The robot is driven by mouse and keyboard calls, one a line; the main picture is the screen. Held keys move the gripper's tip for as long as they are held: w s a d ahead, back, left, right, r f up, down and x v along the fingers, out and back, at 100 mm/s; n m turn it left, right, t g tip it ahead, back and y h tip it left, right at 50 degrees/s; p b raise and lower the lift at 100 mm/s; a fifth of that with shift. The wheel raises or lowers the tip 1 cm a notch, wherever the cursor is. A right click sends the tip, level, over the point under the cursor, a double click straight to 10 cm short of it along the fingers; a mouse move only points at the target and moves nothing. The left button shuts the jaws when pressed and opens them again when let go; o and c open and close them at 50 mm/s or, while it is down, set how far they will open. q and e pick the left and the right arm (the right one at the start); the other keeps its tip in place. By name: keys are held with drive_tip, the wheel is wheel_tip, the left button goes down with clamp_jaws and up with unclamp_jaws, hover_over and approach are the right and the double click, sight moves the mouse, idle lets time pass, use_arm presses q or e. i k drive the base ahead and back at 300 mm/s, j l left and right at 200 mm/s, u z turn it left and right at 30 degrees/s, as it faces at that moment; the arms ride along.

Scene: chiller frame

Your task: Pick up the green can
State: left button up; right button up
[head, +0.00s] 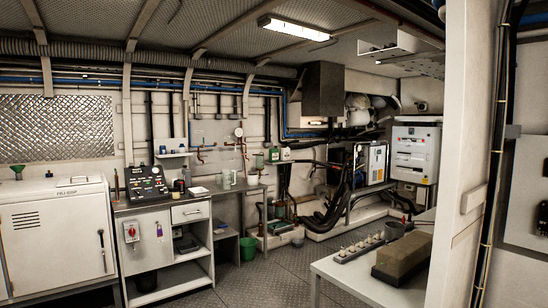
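A small green can-like container (274,154) stands at the back of the room, near the wall and the pipes. It is small in the picture, so I cannot be sure it is the green can. Another small green item (280,209) is low near the floor below it, its shape unclear. A green bucket (248,249) stands on the floor beside the bench. Neither of my grippers is in the head view.
A grey workbench (165,215) with a control panel stands left of centre, next to a white cabinet (58,240). A white table (350,280) with a brown block (402,258) is at front right, beside a wall (462,150). The dark floor (270,285) between is clear.

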sight(273, 153)
drive_tip(key=i, duration=0.6)
drive_tip(key=i+j+u, duration=0.15)
drive_tip(key=i+u, duration=0.15)
drive_tip(key=i, duration=0.25)
drive_tip(key=i+u, duration=0.3)
drive_tip(key=i, duration=0.2)
drive_tip(key=i+l+u, duration=0.1)
drive_tip(key=i+u, duration=0.2)
drive_tip(key=i, duration=0.25)
drive_tip(key=i+l+u, duration=0.3)
drive_tip(key=i, duration=0.2)
drive_tip(key=i+l+z, duration=0.1)
drive_tip(key=i+z, duration=0.25)
drive_tip(key=i, duration=0.15)
drive_tip(key=i+z, duration=0.3)
drive_tip(key=i, duration=0.25)
drive_tip(key=i+j+z, duration=0.35)
drive_tip(key=i, duration=0.15)
drive_tip(key=i+j+z, duration=0.3)
drive_tip(key=i, duration=0.2)
drive_tip(key=i+l+z, duration=0.25)
drive_tip(key=i+z, duration=0.15)
drive_tip(key=i, duration=0.8)
drive_tip(key=i+j+z, duration=0.1)
drive_tip(key=i+z, duration=0.35)
drive_tip(key=i, duration=0.7)
